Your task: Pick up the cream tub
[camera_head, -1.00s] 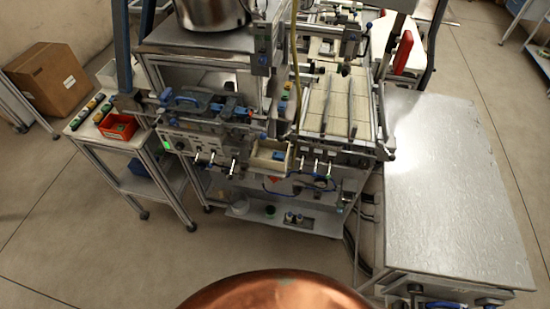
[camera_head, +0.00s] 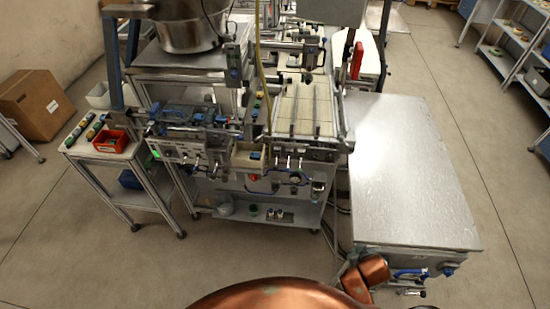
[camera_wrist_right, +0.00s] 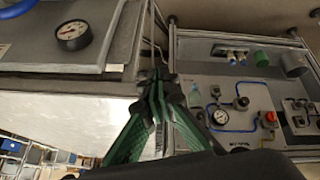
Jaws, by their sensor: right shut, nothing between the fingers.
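The cream tub (camera_head: 244,163) is a small open box on the front of the machine, left of the slatted conveyor, in the head view. Something blue shows at its top. I cannot make it out in the right wrist view. My right gripper (camera_wrist_right: 160,77) has green fingers with dark tips, shut and empty, in front of the machine frame. In the head view my copper arm shows at the bottom, well below and right of the tub; the fingers cannot be made out there. My left gripper is not in view.
A large metal-topped cabinet (camera_head: 410,180) stands at the right. A side table with a red bin (camera_head: 111,141) stands left of the machine. A yellowish hose (camera_head: 258,70) hangs above the tub. A pressure gauge (camera_wrist_right: 73,35) is close in the wrist view. Open floor lies in front.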

